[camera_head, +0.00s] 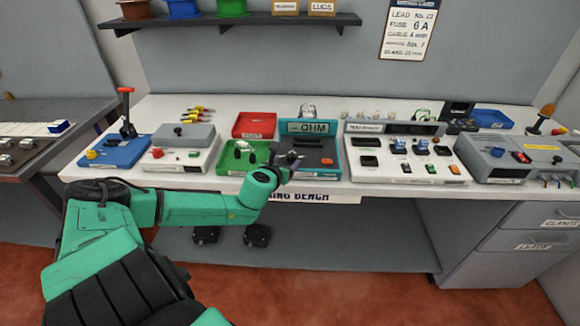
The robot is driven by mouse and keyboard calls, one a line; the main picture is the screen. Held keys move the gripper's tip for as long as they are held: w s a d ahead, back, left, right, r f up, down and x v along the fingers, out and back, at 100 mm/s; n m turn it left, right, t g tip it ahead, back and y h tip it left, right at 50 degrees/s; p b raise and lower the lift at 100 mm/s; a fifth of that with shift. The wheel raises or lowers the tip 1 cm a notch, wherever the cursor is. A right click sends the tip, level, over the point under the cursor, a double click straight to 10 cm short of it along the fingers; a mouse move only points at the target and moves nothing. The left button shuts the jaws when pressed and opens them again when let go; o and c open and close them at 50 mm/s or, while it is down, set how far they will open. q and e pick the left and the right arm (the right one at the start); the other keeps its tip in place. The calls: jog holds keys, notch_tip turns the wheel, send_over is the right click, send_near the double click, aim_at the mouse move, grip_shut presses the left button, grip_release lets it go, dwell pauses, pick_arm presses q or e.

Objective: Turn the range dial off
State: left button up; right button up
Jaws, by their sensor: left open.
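A teal meter box labelled OHM (308,128) stands at the middle of the bench, with a dark face and a small orange-red part (327,161) low on it. My left gripper (290,158) is open at the left front of this meter, its dark fingers over or just in front of the meter's face. I cannot make out the range dial; the gripper covers part of the face where it may be. Whether the fingers touch anything cannot be told. My right gripper is not in view.
A green tray (232,158) with parts and a red tray (254,125) lie left of the meter. A white panel with several switches (405,160) stands close on its right. A blue lever unit (117,151) is farther left. A shelf (230,21) hangs above the bench.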

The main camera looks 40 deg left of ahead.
aim_at(290, 158)
pick_arm(q)
jog(key=x, duration=0.4)
jog(key=shift+w, duration=0.35)
jog(key=shift+s, duration=0.1)
grip_shut()
